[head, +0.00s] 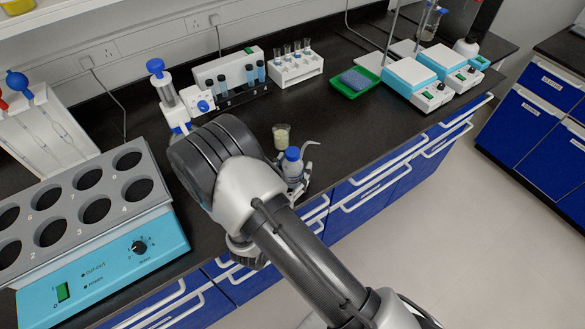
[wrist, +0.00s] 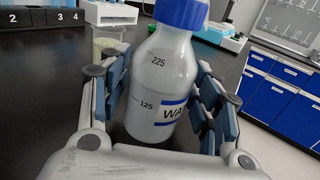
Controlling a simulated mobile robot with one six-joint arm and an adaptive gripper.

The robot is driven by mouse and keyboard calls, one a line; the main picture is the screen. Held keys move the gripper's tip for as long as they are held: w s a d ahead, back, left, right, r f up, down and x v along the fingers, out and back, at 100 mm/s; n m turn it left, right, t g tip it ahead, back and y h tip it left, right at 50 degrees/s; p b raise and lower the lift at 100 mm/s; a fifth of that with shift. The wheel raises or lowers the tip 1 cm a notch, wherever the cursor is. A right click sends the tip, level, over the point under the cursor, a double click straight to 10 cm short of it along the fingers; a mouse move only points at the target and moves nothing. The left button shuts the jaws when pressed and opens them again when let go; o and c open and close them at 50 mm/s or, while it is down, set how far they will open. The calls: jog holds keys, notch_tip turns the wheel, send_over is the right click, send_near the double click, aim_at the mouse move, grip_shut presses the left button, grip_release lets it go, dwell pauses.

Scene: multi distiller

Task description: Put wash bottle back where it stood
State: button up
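The wash bottle (head: 293,170) is white and translucent with a blue cap and a bent spout. It is near the front edge of the bench in the head view, just right of my wrist. In the wrist view the bottle (wrist: 163,85) is nearly upright, with volume marks and part of a label showing. In the head view my gripper (head: 297,186) is partly hidden by the bottle and my arm. I cannot tell whether the bottle's base touches the bench.
A small beaker of pale liquid (head: 281,136) stands just behind the bottle. The blue water bath (head: 110,262) is left. A tube rack (head: 295,67), green tray (head: 354,83) and stirrers (head: 417,84) stand farther back. Bench top (head: 365,130) right of the bottle is clear.

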jog(key=shift+o, duration=0.8)
